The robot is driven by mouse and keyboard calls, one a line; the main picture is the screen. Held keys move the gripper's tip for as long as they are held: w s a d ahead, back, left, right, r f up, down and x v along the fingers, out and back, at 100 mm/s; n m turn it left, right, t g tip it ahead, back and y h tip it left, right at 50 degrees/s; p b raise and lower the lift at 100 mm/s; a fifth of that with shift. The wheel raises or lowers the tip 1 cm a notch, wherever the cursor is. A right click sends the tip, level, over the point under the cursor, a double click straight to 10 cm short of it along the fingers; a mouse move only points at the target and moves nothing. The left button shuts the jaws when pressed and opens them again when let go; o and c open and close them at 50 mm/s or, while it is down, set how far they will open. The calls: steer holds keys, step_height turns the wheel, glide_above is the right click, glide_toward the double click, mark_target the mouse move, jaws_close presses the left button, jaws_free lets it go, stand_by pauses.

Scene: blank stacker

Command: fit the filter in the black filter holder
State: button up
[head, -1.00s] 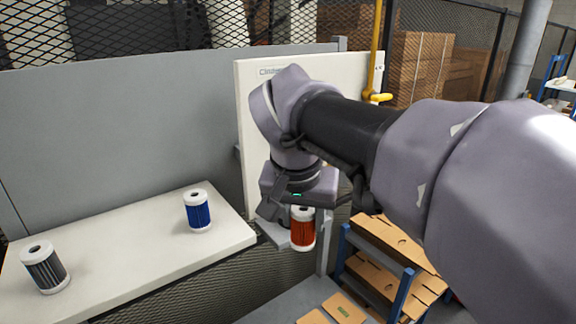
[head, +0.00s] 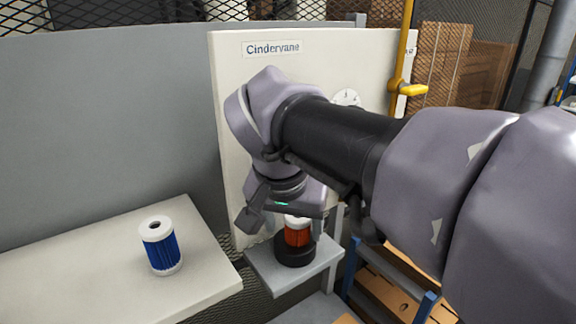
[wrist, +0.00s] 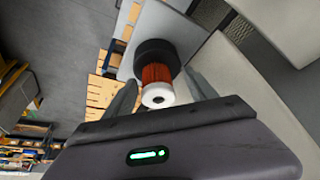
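The filter, with a pleated orange-red body (head: 297,236) and white end caps, stands upright at the black filter holder (head: 294,252). Its lower end appears to be inside the holder's round opening; how deep it sits I cannot tell. In the wrist view the filter (wrist: 156,76) lies between my fingers with its white cap toward me, and the black holder (wrist: 154,52) shows beyond it. My gripper (wrist: 160,84) is open, with a gap on each side of the filter. In the head view my gripper (head: 283,222) is just above the filter and hides part of its top.
The holder stands on a small grey shelf (head: 262,268) before a white panel (head: 230,120) marked "Cindervane". A blue filter (head: 161,247) stands on the white table (head: 80,270) at left. A blue-framed rack (head: 350,265) with cardboard stands at lower right.

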steer(key=shift+w+d, duration=0.1)
steer(key=shift+d, duration=0.1)
steer(key=shift+r, duration=0.2)
steer(key=p+v, duration=0.2)
steer(key=v, duration=0.9)
steer(key=shift+r, duration=0.3)
steer(key=shift+s+a, duration=0.1)
steer(key=shift+s, duration=0.15)
